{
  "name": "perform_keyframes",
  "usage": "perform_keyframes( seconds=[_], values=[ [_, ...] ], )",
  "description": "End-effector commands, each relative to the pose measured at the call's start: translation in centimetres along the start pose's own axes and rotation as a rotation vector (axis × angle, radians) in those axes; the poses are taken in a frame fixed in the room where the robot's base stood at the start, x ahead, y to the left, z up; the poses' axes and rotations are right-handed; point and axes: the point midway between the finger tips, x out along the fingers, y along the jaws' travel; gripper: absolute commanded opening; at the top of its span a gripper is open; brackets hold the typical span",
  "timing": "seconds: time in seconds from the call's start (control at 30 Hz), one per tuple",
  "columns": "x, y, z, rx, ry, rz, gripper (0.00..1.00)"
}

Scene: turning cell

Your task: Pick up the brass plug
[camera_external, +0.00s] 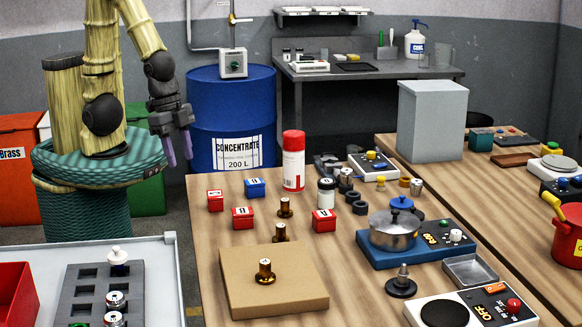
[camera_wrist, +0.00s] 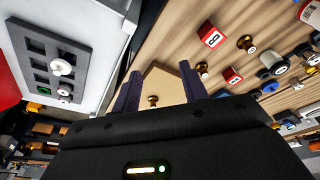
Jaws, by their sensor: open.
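Three flanged brass pieces that look like plugs stand on the right-hand table. One brass plug (camera_external: 265,272) stands upright on a tan board (camera_external: 297,297); it also shows in the wrist view (camera_wrist: 153,100) between my fingers. A second brass piece (camera_external: 280,233) stands just behind the board, and a third (camera_external: 285,207) farther back. Which one the task means I cannot tell. My gripper (camera_external: 179,157) is open and empty, raised in front of the blue drum, left of the table and well away from all three. Its two dark fingers show in the wrist view (camera_wrist: 160,78).
Red boxes (camera_external: 243,218), a blue box (camera_external: 255,188) and a red-and-white can (camera_external: 293,162) stand behind the board. A pot (camera_external: 395,230) on a blue hot plate is to the right. A grey slotted tray (camera_external: 75,300) lies on the left bench. A blue drum (camera_external: 230,105) stands behind.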

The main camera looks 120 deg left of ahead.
Motion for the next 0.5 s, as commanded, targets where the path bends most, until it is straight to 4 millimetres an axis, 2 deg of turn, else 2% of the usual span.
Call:
perform_keyframes(
  seconds=[0.13,0.2,0.5],
  values=[
    [0.02,0.01,-0.06,0.002,-0.001,0.000,0.44],
    [0.02,0.01,-0.07,0.002,-0.001,0.000,0.47],
    [0.02,-0.22,-0.44,0.008,-0.005,-0.002,0.47]
  ],
)
